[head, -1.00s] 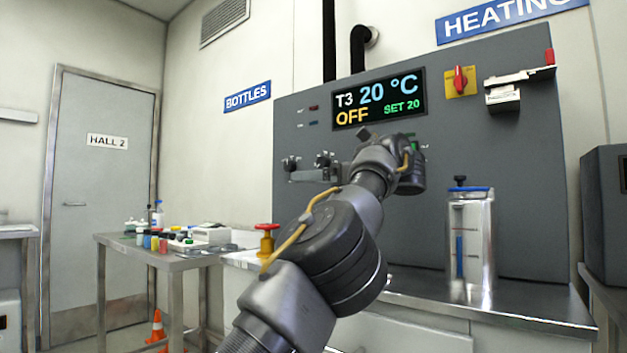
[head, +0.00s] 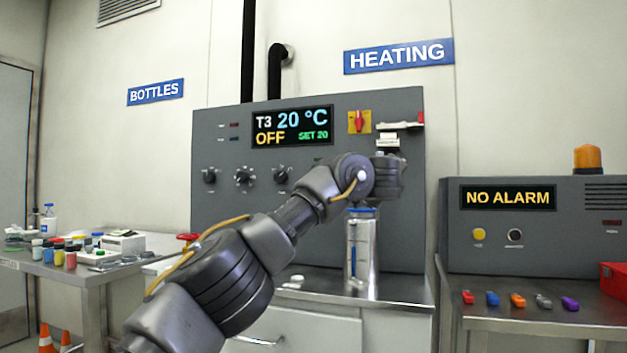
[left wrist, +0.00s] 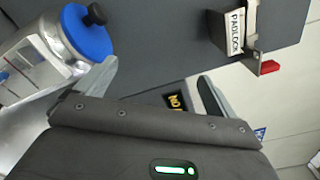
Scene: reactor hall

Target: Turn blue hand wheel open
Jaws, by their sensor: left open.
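I cannot make out a blue hand wheel in either view. A clear and metal vessel (head: 361,255) with a blue rim stands on the bench in front of the grey heating panel (head: 215,225). In the left wrist view its round blue lid (left wrist: 84,36) has a black knob. My left gripper (left wrist: 158,92) is open and empty, with the vessel lid to the left of its fingers and a padlock-labelled block (left wrist: 233,30) above right. In the head view the gripper's fingers cannot be made out at the arm's end. My right gripper is not in view.
A red hand wheel (head: 188,237) stands partly hidden behind my left arm. The panel carries a display (head: 291,126), black knobs and a red switch (head: 359,122). The alarm console (head: 520,225) and several coloured small items are at right. Bottles (head: 48,222) stand on the left table.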

